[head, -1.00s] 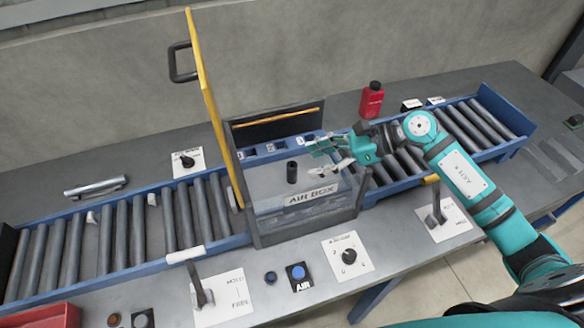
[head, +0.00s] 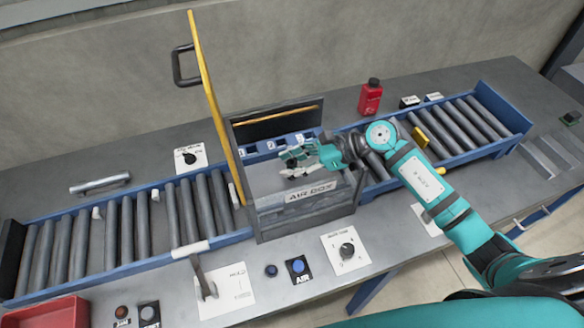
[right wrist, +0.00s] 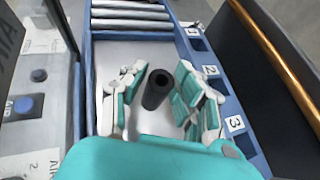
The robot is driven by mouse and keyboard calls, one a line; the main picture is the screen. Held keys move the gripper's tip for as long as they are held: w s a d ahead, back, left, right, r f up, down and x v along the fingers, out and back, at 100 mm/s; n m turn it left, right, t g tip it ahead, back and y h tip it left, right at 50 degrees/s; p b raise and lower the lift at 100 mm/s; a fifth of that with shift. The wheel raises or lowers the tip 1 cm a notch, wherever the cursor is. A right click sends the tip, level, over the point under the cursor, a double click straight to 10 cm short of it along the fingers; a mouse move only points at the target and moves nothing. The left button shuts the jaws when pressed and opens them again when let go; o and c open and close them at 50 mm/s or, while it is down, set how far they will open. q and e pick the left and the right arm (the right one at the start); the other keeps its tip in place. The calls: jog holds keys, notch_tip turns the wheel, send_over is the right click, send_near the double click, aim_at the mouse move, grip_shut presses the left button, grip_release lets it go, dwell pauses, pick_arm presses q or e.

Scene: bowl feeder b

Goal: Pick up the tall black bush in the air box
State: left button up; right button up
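The tall black bush (right wrist: 157,88) stands on the light floor of the air box (right wrist: 150,122). In the right wrist view it lies between the two spread fingers of my right gripper (right wrist: 160,95), with a gap to each side. My left gripper is in neither view.
The yellow-edged lid (head: 215,110) stands raised at the box's left. Roller tracks (head: 135,230) run to both sides. A red bottle (head: 370,97) stands behind. Numbered slots (right wrist: 218,95) line the box's back side. Knobs and an AIR button (head: 297,267) sit in front.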

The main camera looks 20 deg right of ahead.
grip_shut()
